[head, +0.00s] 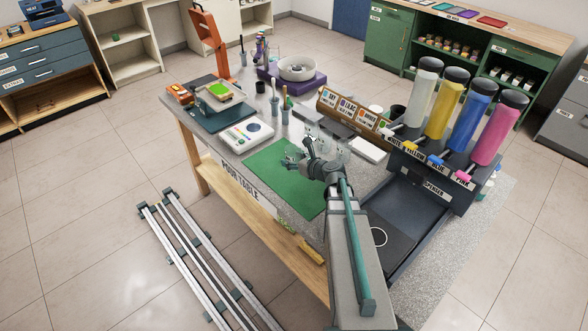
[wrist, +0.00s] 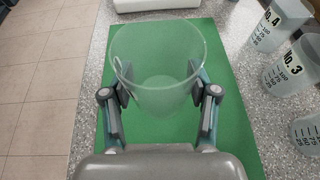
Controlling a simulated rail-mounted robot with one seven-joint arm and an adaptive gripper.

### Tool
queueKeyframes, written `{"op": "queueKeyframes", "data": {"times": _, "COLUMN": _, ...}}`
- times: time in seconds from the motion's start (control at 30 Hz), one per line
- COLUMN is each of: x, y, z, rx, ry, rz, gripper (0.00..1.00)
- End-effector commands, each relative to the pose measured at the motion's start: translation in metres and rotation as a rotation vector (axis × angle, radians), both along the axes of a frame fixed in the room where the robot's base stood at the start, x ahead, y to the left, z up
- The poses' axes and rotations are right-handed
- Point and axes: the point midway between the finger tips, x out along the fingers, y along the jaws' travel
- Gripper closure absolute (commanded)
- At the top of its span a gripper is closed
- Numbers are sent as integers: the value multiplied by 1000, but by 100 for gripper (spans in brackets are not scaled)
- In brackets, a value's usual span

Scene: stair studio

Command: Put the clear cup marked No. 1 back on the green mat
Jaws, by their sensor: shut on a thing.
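A clear cup (wrist: 156,48) is between the two fingers of my gripper (wrist: 160,92) in the wrist view, and the fingers are shut on its sides. I look into its open mouth; its number does not show. The green mat (wrist: 238,138) lies under the cup and gripper. I cannot tell whether the cup's base touches the mat. In the head view my gripper (head: 301,155) is over the right part of the green mat (head: 270,170), and the held cup is hard to make out there.
Clear cups marked No. 4 (wrist: 280,22) and No. 3 (wrist: 290,68) stand right of the mat, with another unread cup (wrist: 306,134) at the edge. A white scale (head: 248,134) sits behind the mat. The dispenser (head: 432,180) with coloured bottles stands to the right.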

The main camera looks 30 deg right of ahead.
Motion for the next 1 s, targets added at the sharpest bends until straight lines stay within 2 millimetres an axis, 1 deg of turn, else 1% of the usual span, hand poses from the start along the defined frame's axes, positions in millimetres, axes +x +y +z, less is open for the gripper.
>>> {"op": "queueKeyframes", "data": {"times": 0.13, "x": 5, "y": -7, "z": -13, "rx": 0, "ry": 0, "rz": 0, "gripper": 76}}
{"op": "queueKeyframes", "data": {"times": 0.23, "x": 9, "y": -15, "z": -28, "rx": 0, "ry": 0, "rz": 0, "gripper": 76}}
{"op": "queueKeyframes", "data": {"times": 0.3, "x": 6, "y": -14, "z": -39, "rx": 0, "ry": 1, "rz": -1, "gripper": 76}}
{"op": "queueKeyframes", "data": {"times": 0.4, "x": 6, "y": -16, "z": -48, "rx": 0, "ry": 1, "rz": -4, "gripper": 76}}
{"op": "queueKeyframes", "data": {"times": 0.5, "x": 5, "y": -17, "z": -51, "rx": 0, "ry": 0, "rz": -5, "gripper": 76}}
{"op": "queueKeyframes", "data": {"times": 0.77, "x": 5, "y": -17, "z": -49, "rx": 0, "ry": 0, "rz": -6, "gripper": 76}}
{"op": "queueKeyframes", "data": {"times": 0.9, "x": 6, "y": -17, "z": -53, "rx": 0, "ry": 0, "rz": -6, "gripper": 76}}
{"op": "queueKeyframes", "data": {"times": 0.93, "x": 6, "y": -17, "z": -52, "rx": 0, "ry": 0, "rz": -6, "gripper": 36}}
{"op": "queueKeyframes", "data": {"times": 1.0, "x": 6, "y": -17, "z": -52, "rx": 0, "ry": 0, "rz": -6, "gripper": 24}}
